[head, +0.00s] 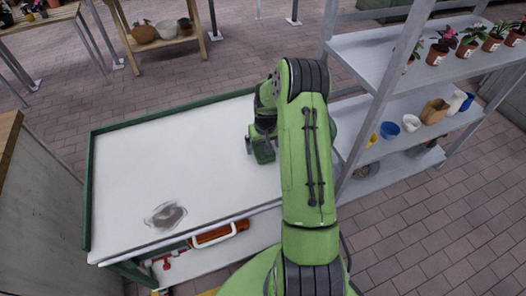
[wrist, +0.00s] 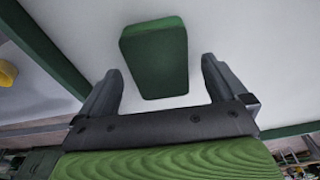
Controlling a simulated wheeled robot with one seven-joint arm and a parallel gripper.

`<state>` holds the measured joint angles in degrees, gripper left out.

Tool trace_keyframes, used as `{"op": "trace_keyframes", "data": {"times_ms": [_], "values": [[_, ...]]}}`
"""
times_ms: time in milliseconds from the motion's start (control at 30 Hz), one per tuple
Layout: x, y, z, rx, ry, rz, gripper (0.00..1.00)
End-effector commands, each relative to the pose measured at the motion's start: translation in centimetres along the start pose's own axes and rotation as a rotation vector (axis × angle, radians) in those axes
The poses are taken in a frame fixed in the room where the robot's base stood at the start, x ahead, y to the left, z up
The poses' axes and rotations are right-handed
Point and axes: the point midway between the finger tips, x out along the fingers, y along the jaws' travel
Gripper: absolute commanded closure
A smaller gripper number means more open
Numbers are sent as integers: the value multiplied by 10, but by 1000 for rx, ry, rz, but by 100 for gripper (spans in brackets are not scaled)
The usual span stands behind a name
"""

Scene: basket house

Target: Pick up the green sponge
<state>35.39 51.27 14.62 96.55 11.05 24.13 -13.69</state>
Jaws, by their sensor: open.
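The green sponge (wrist: 157,62) is a dark green block in the wrist view, lying on the white tabletop (wrist: 225,25). My gripper (wrist: 158,75) is open, with one finger on each side of the near end of the sponge and a visible gap to each finger. I cannot tell its height above the table. In the head view my gripper (head: 250,147) is over the right part of the white table (head: 200,140), partly behind my arm.
The table has a raised green rim (head: 90,190). A grey stain (head: 166,215) marks its near left part. A metal shelf (head: 385,100) with potted plants (head: 437,53) stands close on the right. The left and middle of the tabletop are clear.

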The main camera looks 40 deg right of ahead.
Motion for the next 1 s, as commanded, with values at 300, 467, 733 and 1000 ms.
{"op": "trace_keyframes", "data": {"times_ms": [300,467,733,1000], "values": [[13,1,-1,1,2,2,1],[13,0,-1,0,2,1,26],[13,0,0,0,2,1,60],[4,0,-2,0,3,1,60]]}}
